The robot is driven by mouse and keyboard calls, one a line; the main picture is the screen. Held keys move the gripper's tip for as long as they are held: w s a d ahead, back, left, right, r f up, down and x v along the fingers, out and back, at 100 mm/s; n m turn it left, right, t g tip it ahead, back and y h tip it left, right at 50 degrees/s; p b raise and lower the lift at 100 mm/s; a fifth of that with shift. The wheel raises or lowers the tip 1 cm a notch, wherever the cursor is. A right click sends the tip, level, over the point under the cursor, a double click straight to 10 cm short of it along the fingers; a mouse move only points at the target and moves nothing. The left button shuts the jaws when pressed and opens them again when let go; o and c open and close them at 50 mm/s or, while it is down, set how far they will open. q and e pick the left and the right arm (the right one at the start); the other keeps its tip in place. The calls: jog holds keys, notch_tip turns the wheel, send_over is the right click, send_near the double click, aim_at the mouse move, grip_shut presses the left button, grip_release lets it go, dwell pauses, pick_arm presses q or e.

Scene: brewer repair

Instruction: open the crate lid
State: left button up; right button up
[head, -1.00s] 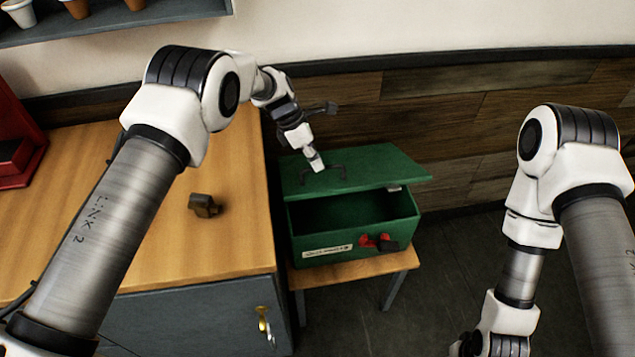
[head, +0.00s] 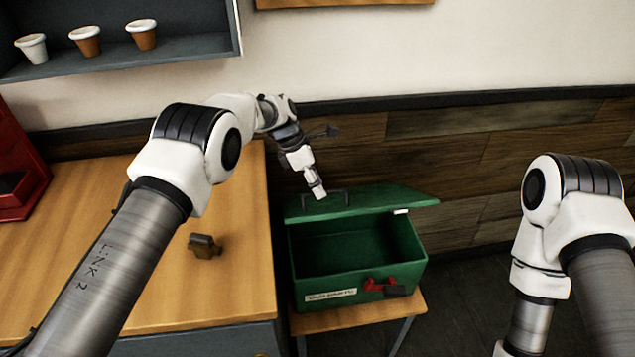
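The green crate (head: 325,281) stands on a small wooden stool in the head view. Its green lid (head: 385,199) is raised and tilted back, so the dark inside shows through a wide gap at the front. A dark handle (head: 346,192) stands on the lid's upper face. My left gripper (head: 319,193) reaches down from behind the lid, with its fingers together at the handle bar, and appears shut on it. The exact finger contact is small and partly hidden. My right gripper is out of the picture below the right arm.
A red clasp (head: 380,284) is on the crate's front. A wooden-topped cabinet (head: 150,290) stands close on the left with a small dark brown part (head: 205,246) on it. A wood-panelled wall (head: 480,135) is behind. Dark floor is open to the right.

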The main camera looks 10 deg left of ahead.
pick_arm(q)
jog(key=shift+w+a+f, duration=0.1)
jog(key=shift+w+f, duration=0.1)
jog(key=shift+w, duration=0.1)
jog(key=shift+s+r, duration=0.25)
jog(key=shift+r, duration=0.1)
jog(key=v, duration=0.7)
jog(key=shift+r, duration=0.25)
grip_shut()
jog(key=shift+f, duration=0.1)
